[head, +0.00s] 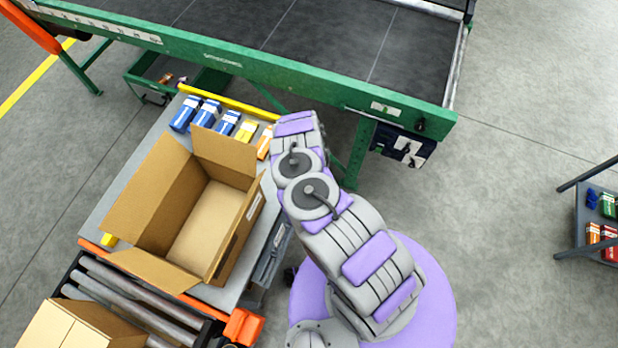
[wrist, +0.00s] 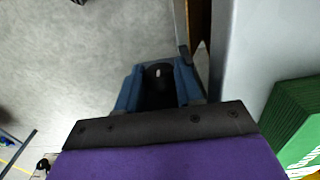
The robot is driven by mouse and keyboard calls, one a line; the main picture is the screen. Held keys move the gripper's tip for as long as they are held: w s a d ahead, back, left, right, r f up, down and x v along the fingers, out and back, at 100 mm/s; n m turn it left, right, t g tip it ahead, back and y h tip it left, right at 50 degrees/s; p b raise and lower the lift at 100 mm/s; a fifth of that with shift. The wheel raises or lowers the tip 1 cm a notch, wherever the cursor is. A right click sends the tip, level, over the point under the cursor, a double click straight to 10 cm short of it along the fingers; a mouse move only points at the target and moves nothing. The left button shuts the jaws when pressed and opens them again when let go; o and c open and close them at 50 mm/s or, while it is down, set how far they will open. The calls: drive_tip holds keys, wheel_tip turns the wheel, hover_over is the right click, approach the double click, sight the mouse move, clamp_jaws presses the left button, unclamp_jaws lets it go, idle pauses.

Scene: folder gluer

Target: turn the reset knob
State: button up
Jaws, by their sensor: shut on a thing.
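In the wrist view my gripper (wrist: 158,70) has its two blue fingers on either side of a black rounded knob (wrist: 157,92) with a small white mark. The gripper is shut on this knob, which I take to be the reset knob. The knob's base and what it is mounted on are hidden. In the head view my arm reaches up beside the packing table, and the gripper and knob do not show clearly there.
An open cardboard box (head: 205,222) stands on the grey table, with several small blue, yellow and orange cartons behind it. The green conveyor frame (head: 250,68) crosses the back. A roller conveyor (head: 140,296) is at lower left. Floor at right is clear up to a dark shelf (head: 586,252).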

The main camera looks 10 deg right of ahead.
drive_tip(key=shift+c, duration=1.2)
drive_tip(key=shift+w, duration=0.1)
